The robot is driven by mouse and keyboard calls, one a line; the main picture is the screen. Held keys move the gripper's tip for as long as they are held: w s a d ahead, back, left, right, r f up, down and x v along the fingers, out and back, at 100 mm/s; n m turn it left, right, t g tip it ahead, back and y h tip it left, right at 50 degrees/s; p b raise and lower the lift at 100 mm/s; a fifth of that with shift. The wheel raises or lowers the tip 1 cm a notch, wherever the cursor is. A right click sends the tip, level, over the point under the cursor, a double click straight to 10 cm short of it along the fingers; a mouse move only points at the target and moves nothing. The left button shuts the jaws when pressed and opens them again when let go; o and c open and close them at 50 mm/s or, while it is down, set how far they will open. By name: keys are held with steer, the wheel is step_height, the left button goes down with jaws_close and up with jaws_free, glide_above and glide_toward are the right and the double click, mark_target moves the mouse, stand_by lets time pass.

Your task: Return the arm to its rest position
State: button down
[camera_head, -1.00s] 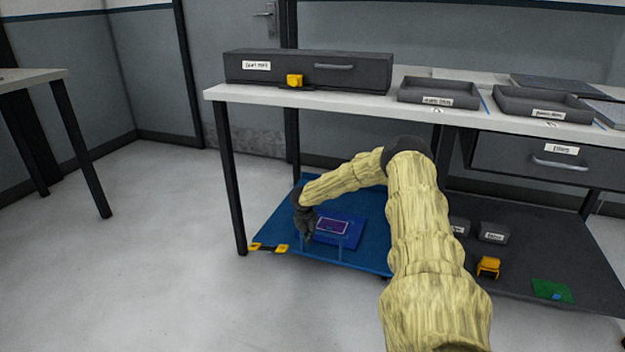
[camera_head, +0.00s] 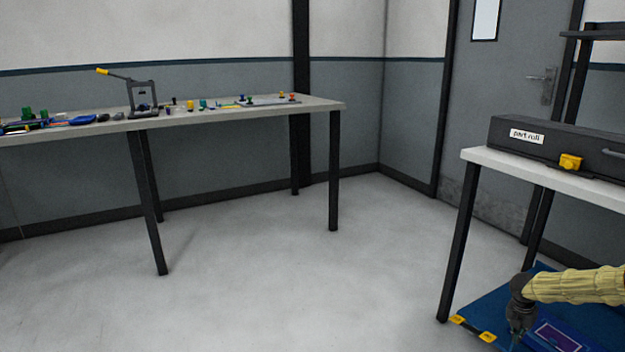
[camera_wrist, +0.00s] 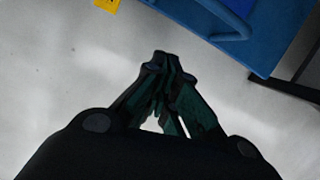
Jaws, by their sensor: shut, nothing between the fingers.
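My arm (camera_head: 580,286), in a yellowish sleeve, reaches in from the right edge of the head view, low beside the bench. My gripper (camera_head: 516,332) hangs down at its end, by the front left part of the blue board on the lower shelf. In the wrist view my gripper (camera_wrist: 162,62) is shut and empty, its fingertips together over pale floor. The rest of the arm is outside the head view.
The blue board (camera_head: 482,303) has yellow corner pieces (camera_head: 487,337) and a purple-screened panel (camera_head: 562,336). The bench top (camera_head: 485,156) holds a dark labelled box (camera_head: 535,150). Another table (camera_head: 225,116) with tools stands at the left. Open floor (camera_head: 270,270) lies between them.

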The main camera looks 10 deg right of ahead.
steer(key=s+a+f+n+t+h, duration=0.1)
steer(key=a+f+n, duration=0.2)
steer(key=a+n, duration=0.6)
steer(key=a+f+n, duration=0.3)
steer(key=a+n, duration=0.3)
steer(key=a, duration=0.7)
steer(key=s+a+f+n+t+h, duration=0.1)
steer(key=a+f+n, duration=0.2)
steer(key=a+n, duration=0.6)
steer(key=s+a+f+n+y, duration=0.2)
steer(key=s+a+n, duration=0.6)
steer(key=s+a, duration=0.25)
steer(key=s+a+f+n+y, duration=0.1)
steer(key=s+a+n+y, duration=0.1)
steer(key=s+a+n, duration=0.75)
steer(key=s+a+r+n+g+y+p, duration=0.1)
steer(key=s+a+r+n, duration=0.2)
steer(key=s, duration=0.5)
steer(key=s+a+r+n+g, duration=0.15)
steer(key=s+a+n, duration=0.25)
steer(key=s, duration=0.4)
step_height(320, 180, up, 30)
steer(key=p, duration=3)
